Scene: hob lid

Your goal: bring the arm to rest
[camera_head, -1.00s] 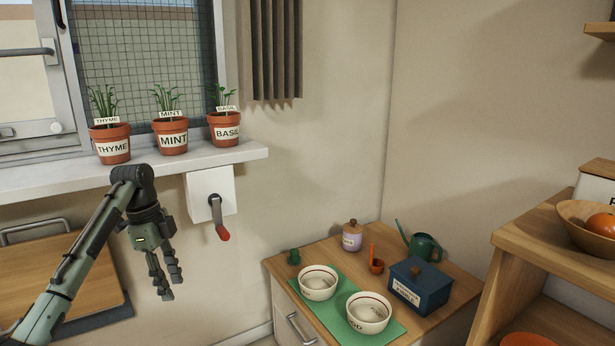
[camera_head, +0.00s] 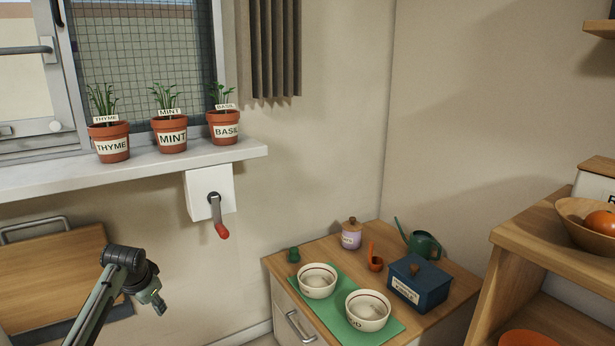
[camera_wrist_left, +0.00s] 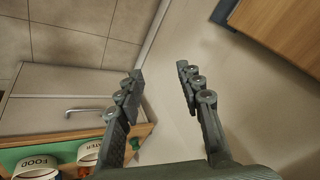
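My left arm comes in at the lower left of the head view. Its gripper (camera_head: 156,298) hangs in front of the wooden board, below the window sill and clear of it. In the left wrist view the two fingers of my left gripper (camera_wrist_left: 163,88) stand apart with nothing between them. Bare floor and wall show past the fingertips. My right gripper is in neither view.
Pots of thyme (camera_head: 112,146), mint (camera_head: 172,138) and basil (camera_head: 224,130) stand on the sill (camera_head: 130,172). A red-handled crank (camera_head: 220,228) sticks out below it. A cabinet holds two bowls on a green mat (camera_head: 388,333), a blue box (camera_head: 419,284) and a watering can (camera_head: 424,243).

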